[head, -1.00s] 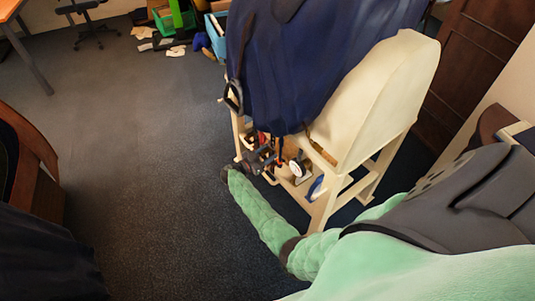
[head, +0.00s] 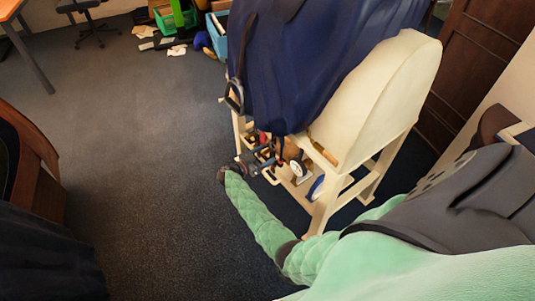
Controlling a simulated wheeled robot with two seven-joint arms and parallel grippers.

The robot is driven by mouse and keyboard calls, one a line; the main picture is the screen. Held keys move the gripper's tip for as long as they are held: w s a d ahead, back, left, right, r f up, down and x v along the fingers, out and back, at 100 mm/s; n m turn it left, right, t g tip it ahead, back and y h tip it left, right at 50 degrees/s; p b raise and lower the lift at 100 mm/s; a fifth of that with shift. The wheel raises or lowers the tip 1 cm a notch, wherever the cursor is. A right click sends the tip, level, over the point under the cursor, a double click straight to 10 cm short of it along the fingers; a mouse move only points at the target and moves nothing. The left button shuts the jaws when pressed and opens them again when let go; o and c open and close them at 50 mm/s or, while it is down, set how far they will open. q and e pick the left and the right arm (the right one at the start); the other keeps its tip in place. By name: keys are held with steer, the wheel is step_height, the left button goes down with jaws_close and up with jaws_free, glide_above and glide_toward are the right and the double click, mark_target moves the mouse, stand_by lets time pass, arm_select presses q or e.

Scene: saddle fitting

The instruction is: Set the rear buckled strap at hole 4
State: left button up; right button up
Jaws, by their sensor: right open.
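A dark blue draped covering (head: 300,75) hangs over a cream saddle stand (head: 385,95). A dark strap with a ring-like buckle (head: 235,95) hangs at the covering's left edge. The strap's holes are too small to make out. My right gripper (head: 268,158) is at the end of the green-sleeved arm, low beside the stand's near left leg. It is open and appears empty, below and to the right of the buckle and apart from it. Its fingers are small and blend with the items behind. My left gripper is not in view.
A shelf low in the stand holds several small items, including a white round one (head: 297,168). A wooden-handled tool (head: 322,150) is at the stand's front edge. Bins (head: 178,15) and scraps lie at the back. The carpet (head: 140,130) left of the stand is clear.

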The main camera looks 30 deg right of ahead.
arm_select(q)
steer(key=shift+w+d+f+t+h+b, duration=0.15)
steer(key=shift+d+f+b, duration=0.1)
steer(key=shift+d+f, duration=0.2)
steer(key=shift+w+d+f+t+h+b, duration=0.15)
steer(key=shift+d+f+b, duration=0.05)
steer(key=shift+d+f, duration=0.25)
arm_select(e)
steer(key=a, duration=0.6)
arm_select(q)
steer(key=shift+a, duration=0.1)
